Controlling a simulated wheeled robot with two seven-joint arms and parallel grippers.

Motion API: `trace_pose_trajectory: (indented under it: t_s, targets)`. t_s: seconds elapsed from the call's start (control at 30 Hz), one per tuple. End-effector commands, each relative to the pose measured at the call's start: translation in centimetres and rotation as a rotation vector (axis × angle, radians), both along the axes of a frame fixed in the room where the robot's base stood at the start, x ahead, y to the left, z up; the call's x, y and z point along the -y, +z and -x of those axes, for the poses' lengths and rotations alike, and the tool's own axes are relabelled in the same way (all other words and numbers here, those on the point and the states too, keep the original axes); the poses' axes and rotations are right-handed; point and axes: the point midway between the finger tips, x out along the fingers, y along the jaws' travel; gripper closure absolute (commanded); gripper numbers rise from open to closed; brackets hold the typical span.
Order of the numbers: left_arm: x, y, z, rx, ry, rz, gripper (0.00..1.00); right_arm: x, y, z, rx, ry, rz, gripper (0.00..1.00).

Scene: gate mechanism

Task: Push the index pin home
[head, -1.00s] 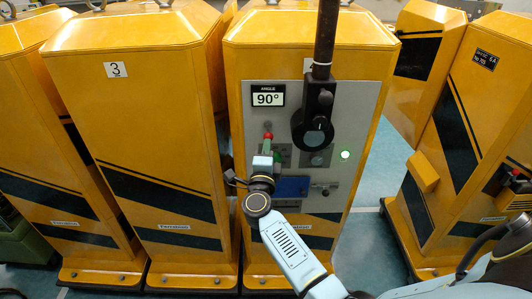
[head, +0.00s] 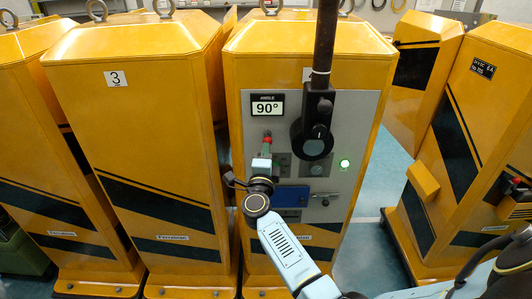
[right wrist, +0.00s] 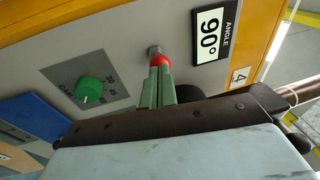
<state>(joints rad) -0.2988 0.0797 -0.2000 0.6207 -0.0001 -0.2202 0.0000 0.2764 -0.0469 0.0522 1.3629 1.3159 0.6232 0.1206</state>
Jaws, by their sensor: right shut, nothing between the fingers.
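The index pin's red knob (head: 267,134) stands out from the grey panel under the 90° angle display. In the right wrist view its red end (right wrist: 160,61) sits on a short metal collar at the panel. My right gripper (head: 265,148) is shut with nothing between its fingers. Its green fingertips (right wrist: 159,68) are right at the red end, in line with it. They look to be touching it, though a small gap cannot be ruled out. The fingers hide part of the pin. My left gripper is not in view.
A dark pole (head: 326,50) with a black hub (head: 314,130) hangs close to the right of my gripper. A green knob (right wrist: 88,90) and a blue block (head: 290,196) lie lower on the panel. A green light (head: 344,164) glows at right. Yellow cabinets (head: 130,130) stand left.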

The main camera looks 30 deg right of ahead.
Motion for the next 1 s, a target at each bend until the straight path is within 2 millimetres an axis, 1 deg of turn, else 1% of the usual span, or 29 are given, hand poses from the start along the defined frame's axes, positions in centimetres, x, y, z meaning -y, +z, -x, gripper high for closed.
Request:
trace_pose_trajectory:
  t_s: [0.2, 0.4, 0.5, 0.6, 0.8, 1.0]
  targets:
    - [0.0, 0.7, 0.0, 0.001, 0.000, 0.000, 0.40, -3.0, -0.6, 2.0, -0.004, 0.010, -0.003, 1.00]
    - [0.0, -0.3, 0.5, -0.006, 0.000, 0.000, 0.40, -5.9, -1.8, 5.9, -0.003, 0.010, -0.006, 1.00]
    - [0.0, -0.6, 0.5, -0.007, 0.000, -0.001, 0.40, -7.0, -2.1, 7.4, -0.004, 0.009, -0.004, 1.00]
    - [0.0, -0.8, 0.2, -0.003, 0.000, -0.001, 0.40, -7.9, -2.3, 8.5, -0.003, 0.009, -0.002, 1.00]
    - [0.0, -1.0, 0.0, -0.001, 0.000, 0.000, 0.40, -8.7, -2.3, 9.6, -0.003, 0.008, -0.002, 1.00]
    - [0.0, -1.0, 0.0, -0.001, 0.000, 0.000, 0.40, -8.8, -2.3, 9.7, -0.003, 0.008, -0.002, 1.00]
